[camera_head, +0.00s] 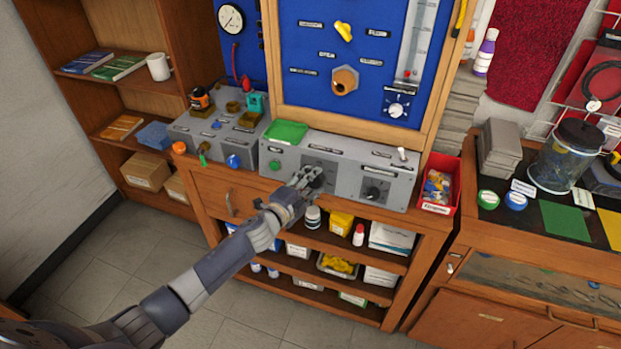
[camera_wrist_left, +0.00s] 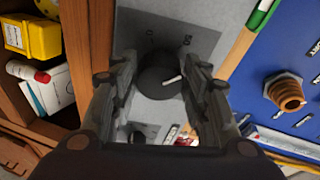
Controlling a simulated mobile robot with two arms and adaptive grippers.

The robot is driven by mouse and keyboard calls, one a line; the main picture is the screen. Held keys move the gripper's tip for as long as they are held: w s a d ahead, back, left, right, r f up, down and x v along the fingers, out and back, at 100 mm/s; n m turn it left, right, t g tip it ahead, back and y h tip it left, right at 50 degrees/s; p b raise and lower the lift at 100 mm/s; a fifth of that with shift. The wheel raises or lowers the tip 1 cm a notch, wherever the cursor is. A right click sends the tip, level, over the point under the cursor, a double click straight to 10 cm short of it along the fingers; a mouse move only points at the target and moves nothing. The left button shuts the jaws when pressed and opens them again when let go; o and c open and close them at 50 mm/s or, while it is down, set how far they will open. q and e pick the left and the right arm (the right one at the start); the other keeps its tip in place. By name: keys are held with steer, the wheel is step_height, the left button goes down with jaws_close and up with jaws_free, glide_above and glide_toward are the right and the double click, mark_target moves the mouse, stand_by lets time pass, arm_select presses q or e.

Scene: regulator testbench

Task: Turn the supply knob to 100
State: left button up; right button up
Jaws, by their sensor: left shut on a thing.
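A grey control box (camera_head: 345,158) stands on the wooden bench and has two black dial knobs on its front. The left knob is at my left gripper (camera_head: 308,181), which partly covers it in the head view. In the left wrist view this round black knob (camera_wrist_left: 155,82) with a white pointer line sits between the fingers of my left gripper (camera_wrist_left: 162,84), which is shut on it. Small scale marks show on the dark dial plate, but I cannot read the setting. The right knob (camera_head: 373,192) is free. The labels are too small to read. My right gripper is out of view.
A green button (camera_head: 275,165) and a toggle switch (camera_head: 402,154) are on the same box. A green pad (camera_head: 286,131) lies on top. A red bin (camera_head: 438,184) is at its right. A blue panel (camera_head: 300,60) rises behind. Open shelves are below.

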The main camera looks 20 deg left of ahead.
arm_select(q)
steer(key=m+p, duration=0.2)
steer(key=m+g+p, duration=0.1)
steer(key=m+p, duration=0.1)
steer(key=m, duration=0.1)
steer(key=m+p, duration=0.1)
steer(key=m, duration=0.2)
steer(key=shift+r+g+y+p, duration=0.25)
steer(key=shift+g+y+p, duration=0.05)
steer(key=shift+g+p, duration=0.1)
steer(key=shift+d, duration=0.1)
steer(key=o, duration=1.1)
steer(key=v, duration=1.2)
steer(key=shift+f, duration=0.15)
